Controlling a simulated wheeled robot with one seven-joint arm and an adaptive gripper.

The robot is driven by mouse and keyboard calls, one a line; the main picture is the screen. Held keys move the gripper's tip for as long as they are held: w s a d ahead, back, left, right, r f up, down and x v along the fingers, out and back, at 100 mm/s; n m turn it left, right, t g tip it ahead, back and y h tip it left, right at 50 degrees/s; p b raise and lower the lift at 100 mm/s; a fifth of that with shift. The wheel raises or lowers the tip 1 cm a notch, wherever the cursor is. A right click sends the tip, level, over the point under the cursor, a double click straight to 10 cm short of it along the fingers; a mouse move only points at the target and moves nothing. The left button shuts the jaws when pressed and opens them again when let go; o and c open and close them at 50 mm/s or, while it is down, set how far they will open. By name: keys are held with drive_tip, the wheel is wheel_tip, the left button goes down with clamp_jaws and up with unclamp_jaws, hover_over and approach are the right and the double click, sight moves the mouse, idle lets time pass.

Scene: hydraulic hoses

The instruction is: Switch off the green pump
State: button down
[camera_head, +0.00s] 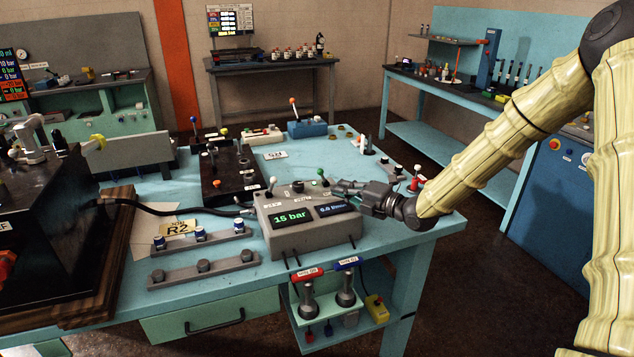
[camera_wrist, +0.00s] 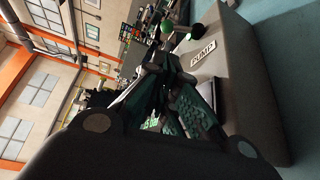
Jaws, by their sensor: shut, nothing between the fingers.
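The pump box (camera_head: 312,236) is a grey unit on the blue table, with a lit display reading 15 bar and a second, smaller blue display beside it. A green-knobbed lever (camera_head: 320,173) stands on its top at the back. In the wrist view a green ball knob (camera_wrist: 196,31) on a pale stem rises beside a PUMP label (camera_wrist: 203,58). My gripper (camera_head: 337,186) is shut and empty, at the box's upper right, close to the green lever. In the wrist view my fingertips (camera_wrist: 163,52) are close to the knob; contact cannot be told.
A black block (camera_head: 232,172) with levers stands behind the box. Metal bars with fittings (camera_head: 203,238) lie to its left, with a black hose (camera_head: 160,208) running to the box. Red and blue handled couplings (camera_head: 308,275) hang below the table's front edge.

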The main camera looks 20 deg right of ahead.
sight(322, 175)
drive_tip(key=shift+w, duration=0.1)
drive_tip(key=shift+p+x, duration=1.4)
drive_tip(key=shift+x, duration=3.5)
drive_tip(key=shift+a+f+b, duration=0.1)
drive_tip(key=shift+f+b, duration=0.05)
drive_tip(key=shift+b, duration=0.35)
